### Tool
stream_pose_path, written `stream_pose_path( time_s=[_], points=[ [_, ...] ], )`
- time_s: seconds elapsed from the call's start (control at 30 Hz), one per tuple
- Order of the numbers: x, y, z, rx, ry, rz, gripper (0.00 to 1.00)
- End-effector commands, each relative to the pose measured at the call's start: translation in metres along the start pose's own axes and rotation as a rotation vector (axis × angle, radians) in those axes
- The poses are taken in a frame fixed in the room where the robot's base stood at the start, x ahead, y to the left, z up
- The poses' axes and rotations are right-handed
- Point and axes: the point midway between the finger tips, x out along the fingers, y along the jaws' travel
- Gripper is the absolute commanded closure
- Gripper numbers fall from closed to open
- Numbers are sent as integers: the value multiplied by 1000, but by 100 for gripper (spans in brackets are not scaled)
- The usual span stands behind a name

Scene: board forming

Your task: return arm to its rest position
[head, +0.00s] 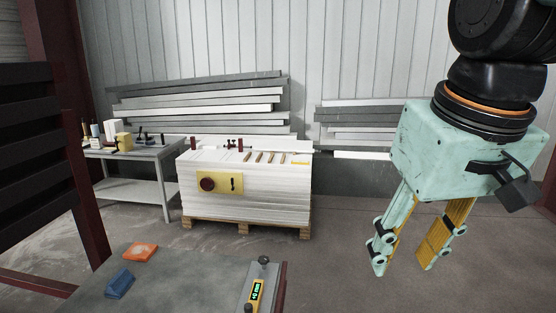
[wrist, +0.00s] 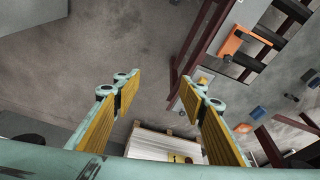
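My gripper (head: 405,262) hangs at the right of the head view, a pale green body with two yellow-padded fingers pointing down. The fingers are spread apart with nothing between them. In the wrist view the two fingers of my gripper (wrist: 157,92) show wide apart, with bare concrete floor between them. My gripper is clear of the table and the board stack, and touches nothing that I can see.
A grey table (head: 190,280) in front carries an orange block (head: 140,252), a blue block (head: 119,284) and a yellow gauge (head: 256,291). A white board stack (head: 250,205) stands on a pallet behind. A side bench (head: 150,153) holds small items. Dark red posts stand left.

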Motion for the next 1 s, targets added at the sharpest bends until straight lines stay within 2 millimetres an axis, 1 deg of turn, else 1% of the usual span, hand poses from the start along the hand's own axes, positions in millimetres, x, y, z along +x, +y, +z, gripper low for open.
stream_pose_path(
  time_s=[0.03,0.3,0.5,0.6,0.8,1.0],
  points=[
    [-1,1,10,7,6,1,62],
    [-3,4,58,45,27,8,62],
    [-2,5,91,69,42,12,62],
    [0,6,104,79,47,14,62],
    [2,6,117,91,53,16,62],
    [2,6,119,92,53,16,62]
  ],
)
